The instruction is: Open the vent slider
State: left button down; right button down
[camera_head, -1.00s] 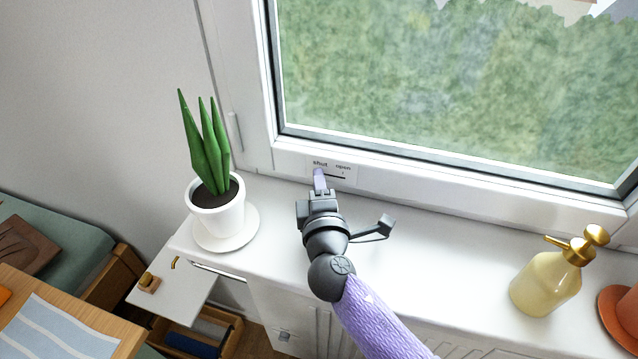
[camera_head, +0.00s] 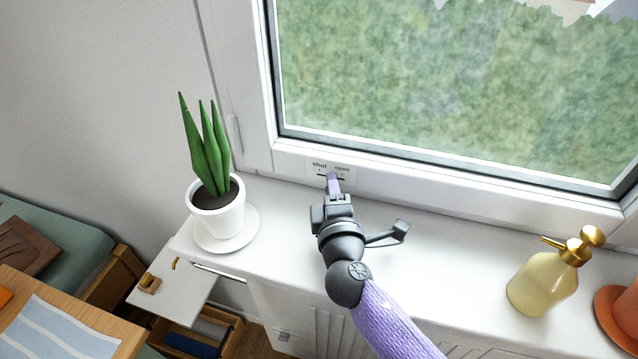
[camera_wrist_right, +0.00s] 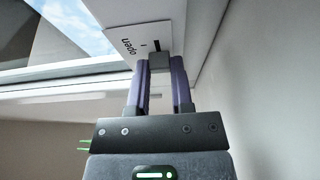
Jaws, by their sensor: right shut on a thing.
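The vent slider plate (camera_head: 343,171) is a white label on the lower window frame, with "shut" on its left and "open" on its right above a dark slot. My right gripper (camera_head: 331,177) reaches it, its purple fingers about midway between the two words. In the right wrist view the slider's small grey knob (camera_wrist_right: 159,62) sits between the fingertips, and the gripper is shut on it. The word "open" shows on the plate (camera_wrist_right: 133,42) there. In the head view the fingers hide the knob. My left gripper is not in view.
A potted plant (camera_head: 217,216) on a saucer stands left on the white sill (camera_head: 285,215). A pale yellow pump bottle (camera_head: 542,287) and a terracotta pot (camera_head: 612,318) stand at the right. The sill between is clear apart from my arm.

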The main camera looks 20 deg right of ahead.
jog(key=shift+s+d+f, duration=0.1)
jog(key=shift+s+d, duration=0.45)
jog(key=shift+d, duration=0.2)
jog(key=shift+c, duration=2.4)
grip_release()
jog(key=shift+d, duration=0.1)
jog(key=shift+s, duration=0.15)
jog(key=v, duration=0.9)
jog(key=shift+s+b, duration=0.35)
jog(key=shift+s, duration=0.05)
